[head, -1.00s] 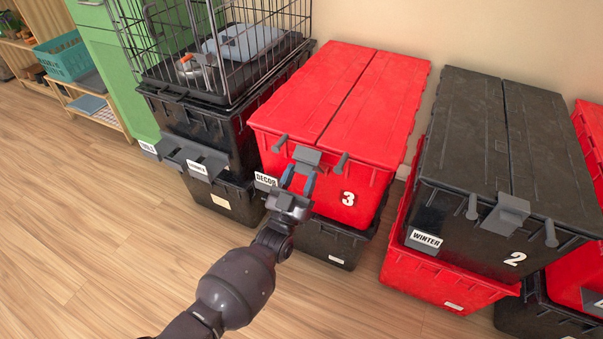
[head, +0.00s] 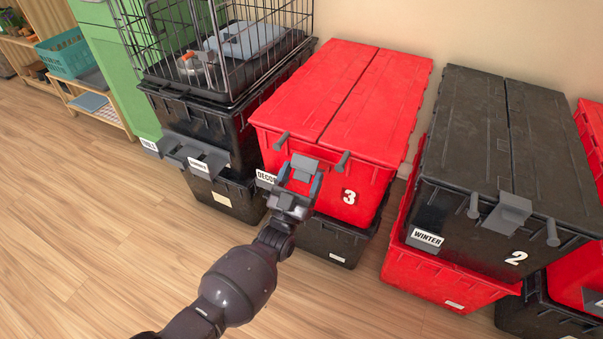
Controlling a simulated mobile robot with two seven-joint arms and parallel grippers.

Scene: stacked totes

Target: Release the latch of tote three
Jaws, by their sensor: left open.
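Tote three (head: 385,110) is red, with a two-part lid and a white "3" on its front. It stands on a black tote. Its grey latch (head: 304,160) sits at the middle of the front rim, between two grey pegs. My left gripper (head: 300,183) is open just in front of the latch, its fingers on either side of the latch's lower part. I cannot tell whether they touch it or whether the latch is fully released. The gripper hides part of the tote's front. My right gripper is not in view.
Black tote two (head: 460,215) stands on a red tote to the right. Stacked black totes on the left bear a wire cage (head: 235,60); a grey latch (head: 200,160) juts from one. The wood floor (head: 110,240) is clear at front left.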

